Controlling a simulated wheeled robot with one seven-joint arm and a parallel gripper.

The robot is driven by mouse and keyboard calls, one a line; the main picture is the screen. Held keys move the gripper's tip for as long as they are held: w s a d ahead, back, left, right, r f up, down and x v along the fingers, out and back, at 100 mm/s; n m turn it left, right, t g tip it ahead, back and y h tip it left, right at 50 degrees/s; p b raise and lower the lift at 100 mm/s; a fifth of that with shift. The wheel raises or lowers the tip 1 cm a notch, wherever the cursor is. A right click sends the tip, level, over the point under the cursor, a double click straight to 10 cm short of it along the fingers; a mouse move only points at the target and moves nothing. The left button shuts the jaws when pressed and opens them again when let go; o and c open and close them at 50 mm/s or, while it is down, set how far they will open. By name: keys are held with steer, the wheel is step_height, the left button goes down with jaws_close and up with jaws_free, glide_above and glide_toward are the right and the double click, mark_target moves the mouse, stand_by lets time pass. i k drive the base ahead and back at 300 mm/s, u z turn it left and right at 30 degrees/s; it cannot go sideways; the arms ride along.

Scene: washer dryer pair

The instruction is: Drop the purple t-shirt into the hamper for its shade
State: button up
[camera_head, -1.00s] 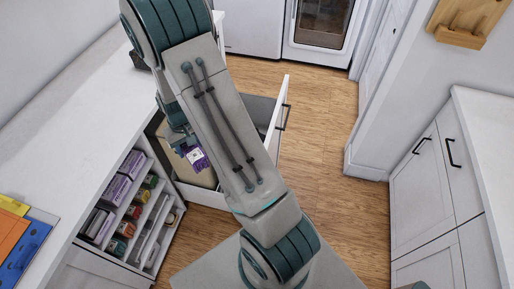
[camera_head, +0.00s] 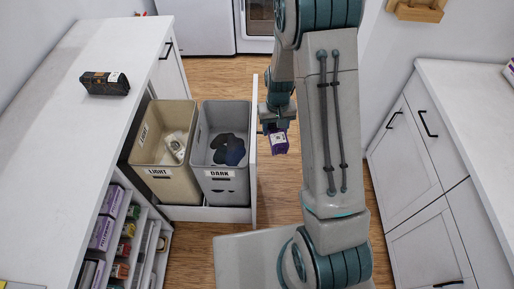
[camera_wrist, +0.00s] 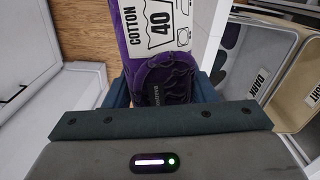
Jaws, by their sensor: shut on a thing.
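The purple t-shirt (camera_head: 278,143), folded with a white care label reading COTTON 40, is held in my gripper (camera_head: 274,125). It also shows in the wrist view (camera_wrist: 158,55). My gripper is shut on it, to the right of the open hamper drawer and apart from both hampers. The grey hamper marked DARK (camera_head: 219,187) stands in the drawer with dark clothing in it. The beige hamper marked LIGHT (camera_head: 160,183) stands to its left with a pale garment inside. In the wrist view, the DARK hamper (camera_wrist: 252,90) is at the right.
The drawer front (camera_head: 253,165) stands upright between my gripper and the DARK hamper. A white counter (camera_head: 70,130) with a dark box (camera_head: 105,83) is at left. Shelves of boxes (camera_head: 115,235) are below it. White cabinets (camera_head: 425,150) stand at right.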

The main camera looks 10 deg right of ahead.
mark_target(231, 156)
steer(key=z, duration=1.6)
steer(key=k, duration=1.6)
steer(key=u, duration=1.25)
steer(key=i, duration=1.65)
